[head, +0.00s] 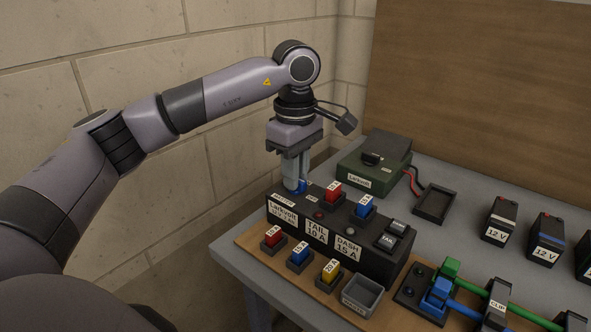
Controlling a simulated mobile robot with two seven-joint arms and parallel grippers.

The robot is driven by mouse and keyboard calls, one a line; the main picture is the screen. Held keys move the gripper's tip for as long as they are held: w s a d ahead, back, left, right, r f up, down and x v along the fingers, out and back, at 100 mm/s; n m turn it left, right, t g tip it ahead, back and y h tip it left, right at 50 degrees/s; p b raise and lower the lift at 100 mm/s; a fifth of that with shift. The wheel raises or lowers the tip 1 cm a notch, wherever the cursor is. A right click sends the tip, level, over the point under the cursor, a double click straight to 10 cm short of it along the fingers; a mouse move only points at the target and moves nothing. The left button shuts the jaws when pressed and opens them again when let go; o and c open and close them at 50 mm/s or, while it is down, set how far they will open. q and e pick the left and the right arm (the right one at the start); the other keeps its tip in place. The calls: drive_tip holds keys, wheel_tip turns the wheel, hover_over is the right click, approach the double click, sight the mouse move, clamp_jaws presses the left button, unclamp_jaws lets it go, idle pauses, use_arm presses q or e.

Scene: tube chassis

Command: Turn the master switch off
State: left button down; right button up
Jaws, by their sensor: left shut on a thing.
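A long black panel box (335,243) stands on a wooden board, with white labels reading TAIL 10 A and DASH 15 A. My left gripper (295,184) reaches down over its far left end, fingers pointing down. A red fuse (333,191) and a blue fuse (365,207) stand in the panel top. A rocker switch marked TAIL (390,240) is at its right end. My right gripper is out of view.
Red (272,237), blue (299,254) and yellow (330,272) fuses stand in front of the panel, beside a grey bin (363,295). Behind are a green box (374,175) with a black knob and a dark tray (434,204). 12 V blocks (499,222) stand right.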

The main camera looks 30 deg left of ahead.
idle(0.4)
use_arm(q)
drive_tip(key=c, duration=1.1)
unclamp_jaws()
drive_tip(key=shift+r, duration=3.6)
